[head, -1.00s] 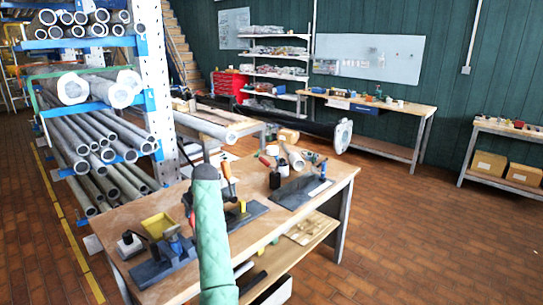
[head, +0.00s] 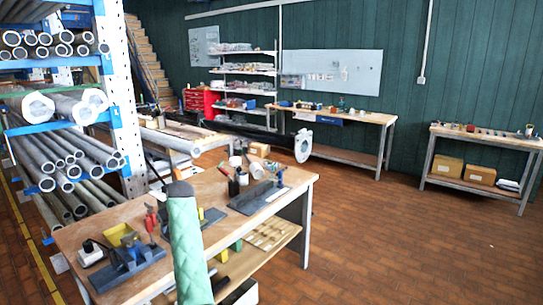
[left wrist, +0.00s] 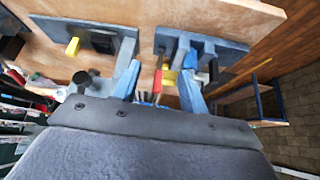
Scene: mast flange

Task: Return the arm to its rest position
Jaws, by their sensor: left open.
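My left arm, in a green quilted sleeve (head: 188,245), rises from the bottom of the head view in front of the near workbench (head: 85,235). Its dark upper end is seen against the bench, and its gripper cannot be made out there. In the left wrist view my left gripper (left wrist: 158,88) has its two blue-grey fingers apart. No held object shows between them. Bench items, including a yellow block (left wrist: 72,46) and a red piece, lie beyond the fingers. My right gripper is in neither view.
The near bench holds a yellow tray (head: 122,236), a dark vise-like fixture (head: 130,262) and a dark plate (head: 258,197). A pipe rack (head: 60,150) stands at left. A long black mast with a pale flange (head: 302,146) lies behind. The brick floor at right is clear.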

